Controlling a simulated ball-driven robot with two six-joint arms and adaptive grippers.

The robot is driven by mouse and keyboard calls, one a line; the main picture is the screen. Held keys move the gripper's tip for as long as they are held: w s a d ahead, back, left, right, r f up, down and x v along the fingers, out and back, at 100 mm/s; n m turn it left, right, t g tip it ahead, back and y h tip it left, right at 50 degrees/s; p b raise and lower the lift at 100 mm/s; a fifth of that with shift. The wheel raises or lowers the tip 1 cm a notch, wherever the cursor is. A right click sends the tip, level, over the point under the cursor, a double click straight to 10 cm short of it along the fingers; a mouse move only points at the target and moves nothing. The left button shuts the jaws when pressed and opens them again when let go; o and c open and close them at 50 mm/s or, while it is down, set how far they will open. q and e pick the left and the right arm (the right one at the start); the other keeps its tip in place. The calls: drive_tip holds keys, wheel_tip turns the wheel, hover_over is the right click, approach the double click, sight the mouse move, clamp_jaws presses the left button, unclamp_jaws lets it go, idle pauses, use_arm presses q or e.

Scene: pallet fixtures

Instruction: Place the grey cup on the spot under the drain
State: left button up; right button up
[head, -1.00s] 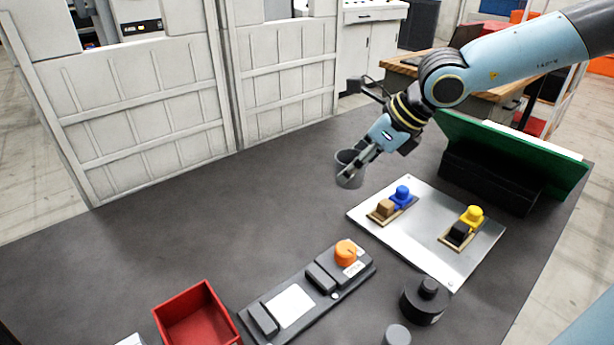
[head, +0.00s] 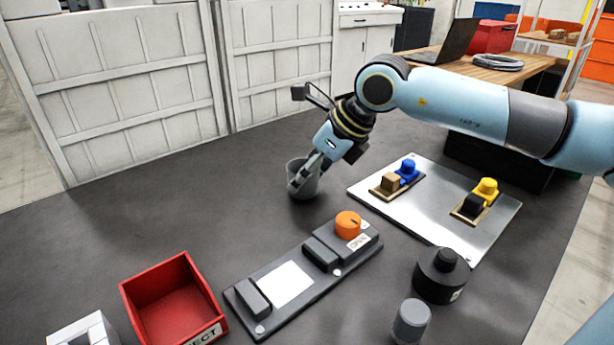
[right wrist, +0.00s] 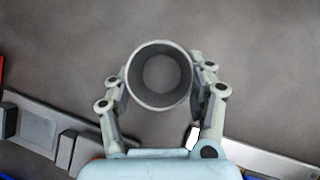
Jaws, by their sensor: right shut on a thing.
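The grey cup (head: 311,185) is upright, at or just above the dark tabletop; I cannot tell whether it touches. My right gripper (head: 303,177) is shut on it. In the right wrist view the open cup (right wrist: 159,103) sits between the two fingers of the gripper (right wrist: 160,78), and it looks empty inside. A dark fixture (head: 265,318) with an orange knob (head: 348,224), dark blocks and a white square (head: 285,283) lies nearer, below the cup in the head view. I cannot make out which part is the drain or its spot. My left gripper is not in view.
A red bin (head: 158,265) stands at the front left. A metal plate (head: 440,213) with blue, tan, yellow and black pieces lies to the right. A black knobbed cylinder (head: 440,277) and a grey cylinder (head: 411,321) stand in front. The table left of the cup is clear.

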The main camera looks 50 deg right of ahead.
drive_tip(key=shift+f, duration=0.25)
drive_tip(key=shift+f, duration=0.2)
drive_tip(key=o, duration=1.1)
drive_tip(key=shift+o, duration=0.2)
drive_tip(key=shift+r, duration=0.15)
